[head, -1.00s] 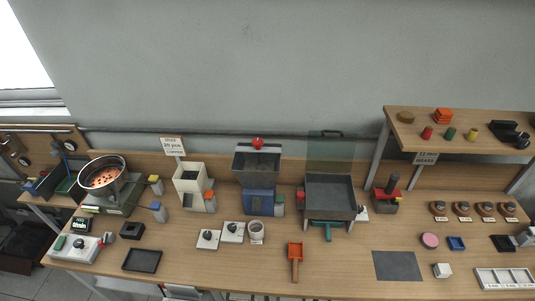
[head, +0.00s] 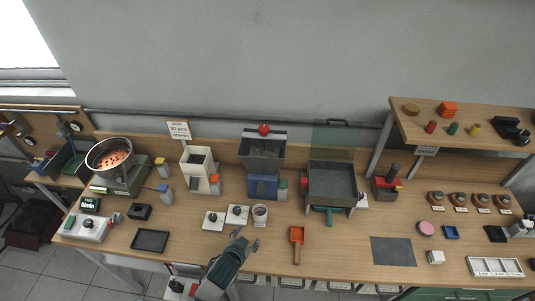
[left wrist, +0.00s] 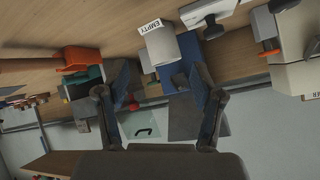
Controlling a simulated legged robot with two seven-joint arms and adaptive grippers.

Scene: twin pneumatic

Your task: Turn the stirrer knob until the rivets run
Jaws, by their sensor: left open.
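Two white boxes with dark knobs, the left knob (head: 213,217) and the right knob (head: 237,210), sit in front of the blue-based grey hopper (head: 262,150). I cannot tell which is the stirrer knob. A red knob (head: 263,129) tops the hopper. Copper-coloured pieces, perhaps the rivets, lie in a round bowl (head: 91,164) at left. My left gripper (head: 246,239) is open and empty, near the table's front edge, just below the right knob box and apart from it. Its spread fingers show in the left wrist view (left wrist: 160,100). My right gripper is out of view.
A pale cup (head: 260,212) stands right of the knob boxes; a label reading EMPTY (left wrist: 158,28) shows in the left wrist view. An orange scoop (head: 297,237) lies to the right, a black tray (head: 150,240) to the left. Bare tabletop lies between tray and knob boxes.

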